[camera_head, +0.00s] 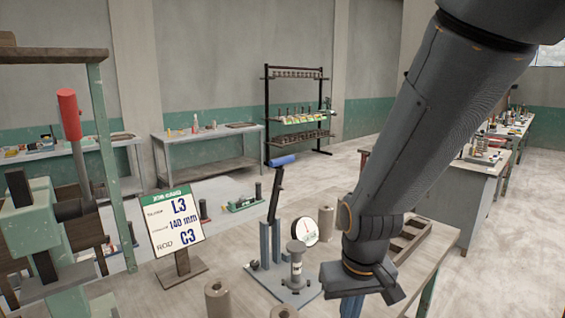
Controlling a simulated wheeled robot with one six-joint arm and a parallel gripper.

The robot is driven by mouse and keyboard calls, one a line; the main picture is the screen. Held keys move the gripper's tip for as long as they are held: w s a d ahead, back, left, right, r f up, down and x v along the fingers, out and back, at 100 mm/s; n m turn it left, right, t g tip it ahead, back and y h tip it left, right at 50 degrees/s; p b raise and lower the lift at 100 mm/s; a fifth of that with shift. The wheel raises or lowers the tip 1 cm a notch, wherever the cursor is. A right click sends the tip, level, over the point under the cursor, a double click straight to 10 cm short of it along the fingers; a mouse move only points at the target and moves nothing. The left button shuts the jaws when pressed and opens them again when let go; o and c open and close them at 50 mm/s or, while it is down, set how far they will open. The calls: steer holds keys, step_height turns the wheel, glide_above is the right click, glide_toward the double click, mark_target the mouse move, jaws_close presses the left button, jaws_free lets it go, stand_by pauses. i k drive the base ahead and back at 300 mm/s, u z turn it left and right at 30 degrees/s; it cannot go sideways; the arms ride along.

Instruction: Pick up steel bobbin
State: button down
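A grey metal spool-shaped piece (297,264), which looks like the steel bobbin, stands upright on the grey base plate of a small bench fixture (270,245). The fixture has a blue-handled lever and a round white dial. My gripper (367,305) points down at the bottom of the head view, to the right of this piece and apart from it. Its lower end is cut off by the frame edge, so its fingertips and anything between them are hidden.
Brown-grey hollow cylinders stand on the table, one at front (217,299) and one behind the fixture (326,224). A job card (172,222) stands left. A compartment tray (408,238) lies behind my arm. A green lever machine (45,235) stands far left.

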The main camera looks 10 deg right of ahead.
mark_target(295, 248)
steer(key=u, duration=0.05)
steer(key=k, duration=0.4)
steer(key=z, duration=0.4)
steer(key=i, duration=0.8)
steer(key=z, duration=0.6)
